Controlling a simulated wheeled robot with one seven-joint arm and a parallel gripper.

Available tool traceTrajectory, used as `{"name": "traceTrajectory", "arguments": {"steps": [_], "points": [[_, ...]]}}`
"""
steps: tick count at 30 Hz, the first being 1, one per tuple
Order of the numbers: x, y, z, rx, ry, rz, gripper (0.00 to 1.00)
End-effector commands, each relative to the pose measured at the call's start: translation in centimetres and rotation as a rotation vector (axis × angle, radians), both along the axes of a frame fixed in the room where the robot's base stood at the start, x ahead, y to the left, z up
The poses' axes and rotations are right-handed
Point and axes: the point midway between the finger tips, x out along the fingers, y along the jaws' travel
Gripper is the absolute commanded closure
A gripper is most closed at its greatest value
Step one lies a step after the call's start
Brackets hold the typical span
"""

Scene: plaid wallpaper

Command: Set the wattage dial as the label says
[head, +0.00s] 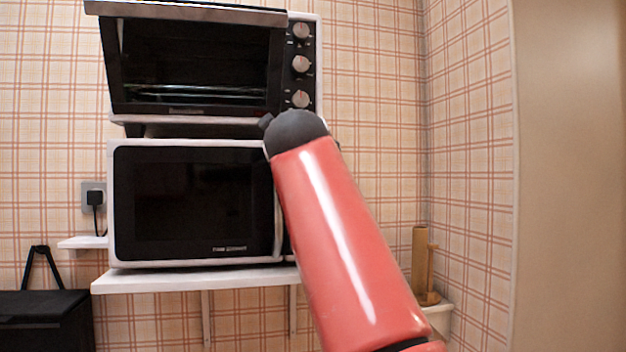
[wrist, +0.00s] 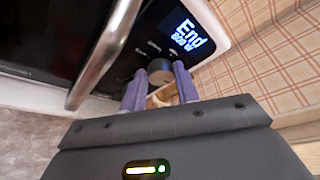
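The white microwave (head: 112,205) stands on a shelf, with its dark door closed. In the head view my red arm hides its control panel and my gripper. In the wrist view a lit display (wrist: 187,37) reads "End" and "800 W". A grey round dial (wrist: 160,68) sits below the display. My gripper (wrist: 159,75) has its two purple fingers on either side of this dial, with the tips beside it. I cannot tell whether they touch it. A beige patch shows between the fingers, too small to identify. No separate label is readable.
The microwave's metal door handle (wrist: 105,55) runs close left of my fingers. The white shelf (head: 190,283) lies below. A wooden holder (head: 420,262) stands at right, near the plaid corner.

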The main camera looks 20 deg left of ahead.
Motion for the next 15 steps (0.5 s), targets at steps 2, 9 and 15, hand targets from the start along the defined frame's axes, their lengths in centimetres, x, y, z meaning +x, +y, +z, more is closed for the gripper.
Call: {"name": "traceTrajectory", "arguments": {"steps": [2,9,15], "points": [[0.06,0.03,-0.14,-0.002,0.002,0.0,0.59],[0.02,0.01,-0.04,-0.001,0.0,0.0,0.49],[-0.63,-0.06,0.06,0.0,-0.003,0.002,0.49]]}}
